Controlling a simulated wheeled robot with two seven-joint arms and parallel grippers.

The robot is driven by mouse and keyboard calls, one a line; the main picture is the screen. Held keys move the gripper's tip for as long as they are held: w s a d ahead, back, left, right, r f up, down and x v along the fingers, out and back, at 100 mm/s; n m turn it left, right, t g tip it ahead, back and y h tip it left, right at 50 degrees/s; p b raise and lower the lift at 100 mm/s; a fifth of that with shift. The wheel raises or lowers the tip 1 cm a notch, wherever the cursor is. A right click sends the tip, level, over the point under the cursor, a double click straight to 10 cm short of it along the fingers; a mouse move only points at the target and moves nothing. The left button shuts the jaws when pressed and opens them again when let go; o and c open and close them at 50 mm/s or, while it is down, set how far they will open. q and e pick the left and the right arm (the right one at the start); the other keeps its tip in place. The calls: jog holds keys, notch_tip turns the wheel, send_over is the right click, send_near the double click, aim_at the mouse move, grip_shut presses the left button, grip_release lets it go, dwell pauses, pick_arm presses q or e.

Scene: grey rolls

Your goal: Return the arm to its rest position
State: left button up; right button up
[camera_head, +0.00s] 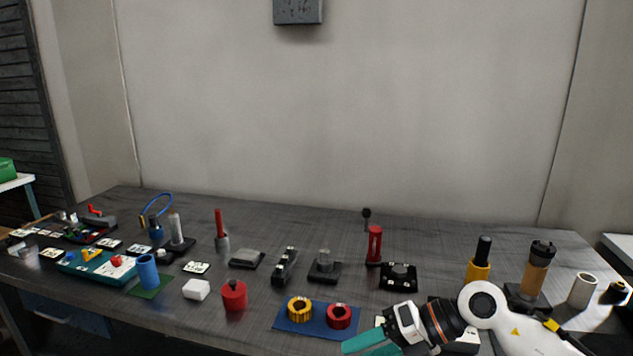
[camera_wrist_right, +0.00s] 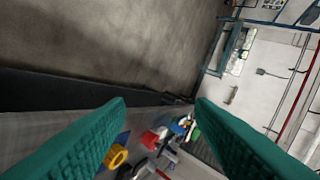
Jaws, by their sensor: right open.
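My right arm (camera_head: 500,318) is white and comes in from the lower right in the head view, over the front right part of the table. Its gripper (camera_head: 352,346) points left at the table's front, just right of and below the blue mat, with its teal finger partly cut by the picture's edge. In the right wrist view the two teal fingers of the gripper (camera_wrist_right: 160,104) are wide apart with nothing held between them. My left arm and left gripper are not in view.
The table (camera_head: 340,222) bears many small items. A blue mat (camera_head: 285,326) holds a yellow ring (camera_head: 299,309) and a red ring (camera_head: 339,316). Near my right arm stand a tan cylinder (camera_head: 536,272), a yellow holder (camera_head: 479,272) and a grey-white roll (camera_head: 582,290).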

jog(key=s+a+r+m+t+y, duration=0.2)
jog(key=a+r+m+t+y, duration=0.4)
jog(key=r+y, duration=0.2)
jog(key=w+d+f+m+t+h, duration=0.25)
jog(key=d+m+t+h, duration=0.4)
jog(key=m, duration=0.45)
jog(key=w+d+f+m+t+h, duration=0.1)
jog(key=d+f+m+t+h, duration=0.3)
jog(key=m+t+h, duration=0.55)
jog(key=s+d+f+m+g+h, duration=0.45)
jog(key=d+f+m+g, duration=0.2)
jog(key=f+g, duration=0.2)
jog(key=s+d+f+m+g+y, duration=0.1)
jog(key=s+f+m+g, duration=0.1)
jog(key=s+f+g, duration=0.65)
jog(key=s+f+m+g, duration=0.2)
jog(key=s+f, duration=0.4)
jog(key=s, duration=0.7)
notch_tip(320, 180, down, 26)
jog(key=s+g+p, duration=0.2)
jog(key=s+d+f+p, duration=0.1)
jog(key=s+d+f, duration=0.2)
jog(key=s+f, duration=0.9)
jog(key=s, duration=0.3)
jog(key=shift+s+d+f+n+g, duration=0.15)
jog(key=shift+f+n+g, duration=0.25)
